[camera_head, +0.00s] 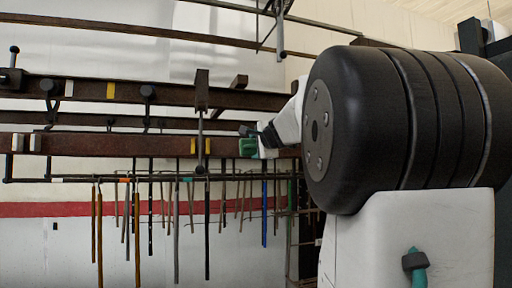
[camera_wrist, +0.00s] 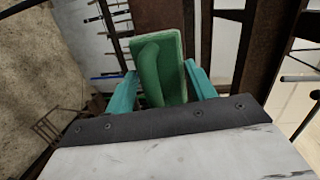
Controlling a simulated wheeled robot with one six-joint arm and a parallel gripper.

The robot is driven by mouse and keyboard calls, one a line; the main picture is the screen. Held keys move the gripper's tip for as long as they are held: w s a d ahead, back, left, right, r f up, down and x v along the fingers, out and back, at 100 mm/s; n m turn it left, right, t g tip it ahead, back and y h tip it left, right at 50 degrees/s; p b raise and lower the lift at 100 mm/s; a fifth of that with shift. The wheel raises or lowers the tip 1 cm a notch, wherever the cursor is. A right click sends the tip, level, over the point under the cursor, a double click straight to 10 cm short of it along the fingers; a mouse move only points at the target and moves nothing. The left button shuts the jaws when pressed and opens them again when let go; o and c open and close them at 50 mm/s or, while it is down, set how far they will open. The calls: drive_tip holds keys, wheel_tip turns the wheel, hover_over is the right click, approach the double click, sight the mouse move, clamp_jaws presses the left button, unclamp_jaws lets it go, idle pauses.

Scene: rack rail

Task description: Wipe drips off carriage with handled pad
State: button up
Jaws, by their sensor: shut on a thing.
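A green handled pad (camera_wrist: 172,45) is between the two teal fingers of my gripper (camera_wrist: 160,72) in the wrist view. The fingers are shut on its rounded handle. In the head view my gripper (camera_head: 258,142) is at the right part of the lower brown rail, with the green pad (camera_head: 247,147) at its tip, in front of or against the rail; I cannot tell if they touch. A dark bracket with a rod (camera_head: 201,92) hangs across the rails, left of the pad. It may be the carriage, but I cannot tell. No drips can be made out.
Brown rails (camera_head: 120,145) run across the head view, with dark knobs and yellow marks. Several thin rods (camera_head: 138,235) hang from a bar below. A white wall with a red stripe (camera_head: 60,209) stands behind. My arm fills the right side.

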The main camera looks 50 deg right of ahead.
drive_tip(key=shift+w+d, duration=0.35)
drive_tip(key=shift+w, duration=0.25)
drive_tip(key=shift+s+d, duration=0.1)
drive_tip(key=shift+s+d, duration=0.55)
drive_tip(key=shift+d, duration=0.2)
drive_tip(key=shift+s+d, duration=0.5)
drive_tip(key=shift+d, duration=0.25)
drive_tip(key=shift+s+d, duration=0.6)
drive_tip(key=shift+d, duration=0.5)
drive_tip(key=shift+s+d, duration=0.6)
drive_tip(key=shift+d, duration=0.45)
drive_tip(key=shift+s+d, duration=0.6)
drive_tip(key=shift+d, duration=0.5)
drive_tip(key=shift+w+a, duration=0.1)
drive_tip(key=shift+a, duration=0.05)
drive_tip(key=shift+w+a, duration=0.95)
drive_tip(key=shift+a, duration=0.65)
drive_tip(key=shift+w+a, duration=1)
drive_tip(key=shift+a, duration=0.55)
drive_tip(key=shift+w+a, duration=0.95)
drive_tip(key=shift+a, duration=0.65)
